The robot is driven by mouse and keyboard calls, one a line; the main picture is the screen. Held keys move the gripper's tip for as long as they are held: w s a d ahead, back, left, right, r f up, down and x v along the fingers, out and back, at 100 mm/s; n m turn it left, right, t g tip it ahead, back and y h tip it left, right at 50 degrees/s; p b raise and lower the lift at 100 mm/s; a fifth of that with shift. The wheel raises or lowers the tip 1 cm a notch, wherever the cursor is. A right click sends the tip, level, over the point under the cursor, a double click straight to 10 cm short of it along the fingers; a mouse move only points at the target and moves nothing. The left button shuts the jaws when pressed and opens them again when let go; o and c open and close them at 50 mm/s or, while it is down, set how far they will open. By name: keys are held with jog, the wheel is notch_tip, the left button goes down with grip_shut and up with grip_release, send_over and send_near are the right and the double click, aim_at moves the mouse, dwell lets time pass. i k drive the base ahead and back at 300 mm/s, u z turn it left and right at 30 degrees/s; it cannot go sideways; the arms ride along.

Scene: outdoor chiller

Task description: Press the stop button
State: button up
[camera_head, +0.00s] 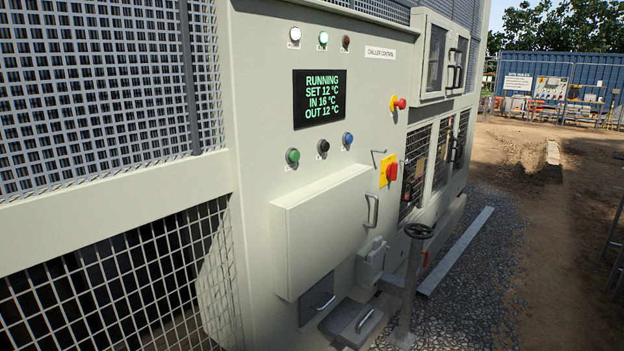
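The chiller control panel (262,70) is pale grey-green and stands at the middle of the head view. Below its display (319,97) are a green button (292,156), a black button (323,147) and a blue button (347,139), left to right. I see no readable label on them, so I cannot tell which is marked stop. The display reads RUNNING, SET 12, IN 16, OUT 12 °C. My gripper is not in view.
Indicator lamps sit above the display; the green one (323,39) looks lit. A red-and-yellow rotary switch (389,171) is below the mushroom button. A box with a handle (322,230) juts out below the buttons. A handwheel on a post (418,231) stands in front. Gravel lies at right.

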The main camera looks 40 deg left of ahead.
aim_at(325, 146)
jog(key=u, duration=4.35)
jog(key=i, duration=0.1)
jog(key=z, duration=2.8)
jog(key=i, duration=0.6)
jog(key=u, duration=0.15)
jog(key=k, duration=0.6)
jog(key=z, duration=0.05)
